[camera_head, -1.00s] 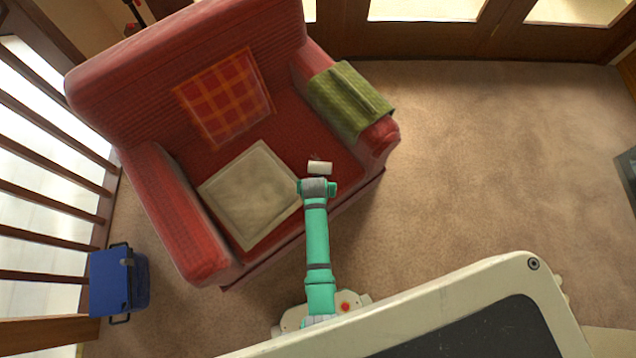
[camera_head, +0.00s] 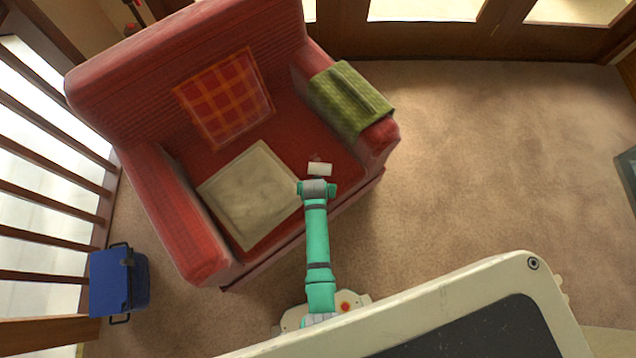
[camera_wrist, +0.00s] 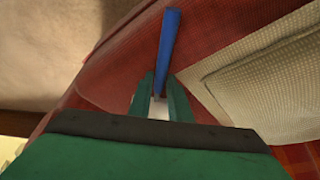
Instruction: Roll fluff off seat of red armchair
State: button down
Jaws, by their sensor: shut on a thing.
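The red armchair (camera_head: 143,112) fills the left and middle of the head view, its seat (camera_head: 300,128) facing up. My gripper (camera_wrist: 159,90) is shut on the blue handle (camera_wrist: 168,45) of a lint roller in the wrist view. The roller's white end (camera_head: 320,169) shows at the right front part of the seat in the head view; I cannot tell whether it touches the fabric. A small whitish part also shows between my fingers in the wrist view. I cannot make out any fluff clearly.
A beige cushion (camera_head: 250,194) lies on the seat left of my gripper. A red plaid cushion (camera_head: 224,98) leans on the backrest. A green cloth (camera_head: 348,98) drapes the right armrest. A blue cooler (camera_head: 118,282) stands at left. Carpet at right is clear.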

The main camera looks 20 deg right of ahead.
aim_at(320, 174)
jog(key=shift+w+d+r, duration=0.1)
jog(key=shift+w+d, duration=0.2)
jog(key=shift+d, duration=0.65)
jog(key=shift+w+d, duration=0.3)
jog(key=shift+d, duration=0.6)
jog(key=shift+w+a, duration=0.1)
jog(key=shift+w, duration=0.3)
jog(key=shift+w+a, duration=0.25)
jog(key=shift+w, duration=0.35)
jog(key=shift+s+a, duration=0.25)
jog(key=shift+a, duration=0.4)
jog(key=shift+s+a, duration=0.2)
jog(key=shift+a, duration=0.4)
jog(key=shift+s+a, duration=0.25)
jog(key=shift+a, duration=0.4)
jog(key=shift+w+a, duration=0.15)
jog(key=shift+w, duration=0.35)
jog(key=shift+w+a, duration=0.15)
jog(key=shift+w, duration=0.35)
jog(key=shift+w+d+f, duration=0.1)
jog(key=shift+w+d, duration=0.1)
jog(key=shift+d, duration=0.45)
jog(key=shift+w+d+f, duration=0.1)
jog(key=shift+w+d, duration=0.1)
jog(key=shift+d, duration=0.45)
jog(key=shift+w+d, duration=0.2)
jog(key=shift+d, duration=0.45)
jog(key=shift+r, duration=3.05)
